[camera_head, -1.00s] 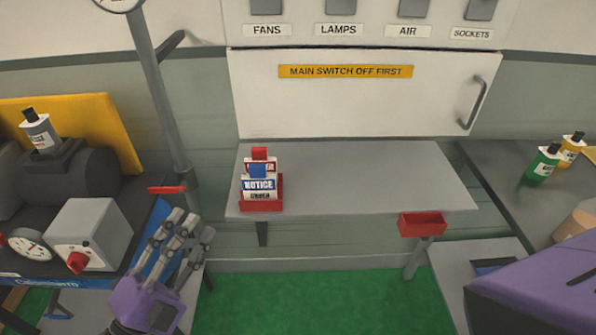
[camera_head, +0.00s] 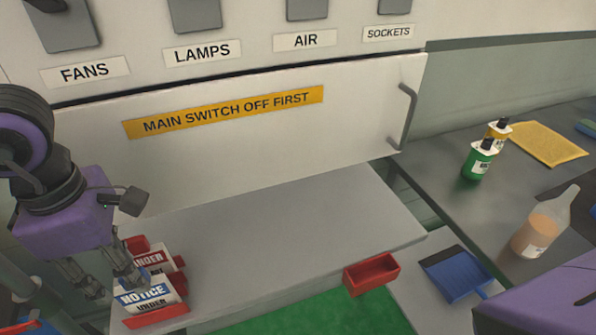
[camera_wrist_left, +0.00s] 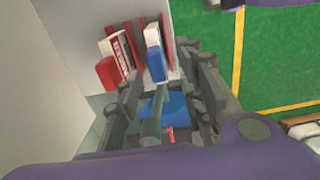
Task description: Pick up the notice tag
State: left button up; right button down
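The notice tag (camera_head: 143,295), white with a blue NOTICE band, stands in a red rack (camera_head: 158,318) at the front left of the grey shelf. My left gripper (camera_head: 112,283) has come down over the rack, its fingers at the notice tag's upper part. In the left wrist view the tag's blue top (camera_wrist_left: 156,66) lies between the spread fingers (camera_wrist_left: 162,72), with no clear contact. A red-and-white danger tag (camera_head: 153,260) stands behind the notice tag. My right gripper is out of view.
The white panel (camera_head: 250,150) rises behind the grey shelf (camera_head: 290,230), which is clear to the right of the rack. A small red tray (camera_head: 372,274) sits at the shelf's front right. Green and yellow bottles (camera_head: 480,160) stand on the right counter.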

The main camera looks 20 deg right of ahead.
aim_at(147, 294)
pick_arm(q)
jog(key=f, duration=0.8)
jog(key=shift+w+d+p, duration=0.2)
jog(key=shift+d+p, duration=0.15)
jog(key=shift+p, duration=0.05)
grip_shut()
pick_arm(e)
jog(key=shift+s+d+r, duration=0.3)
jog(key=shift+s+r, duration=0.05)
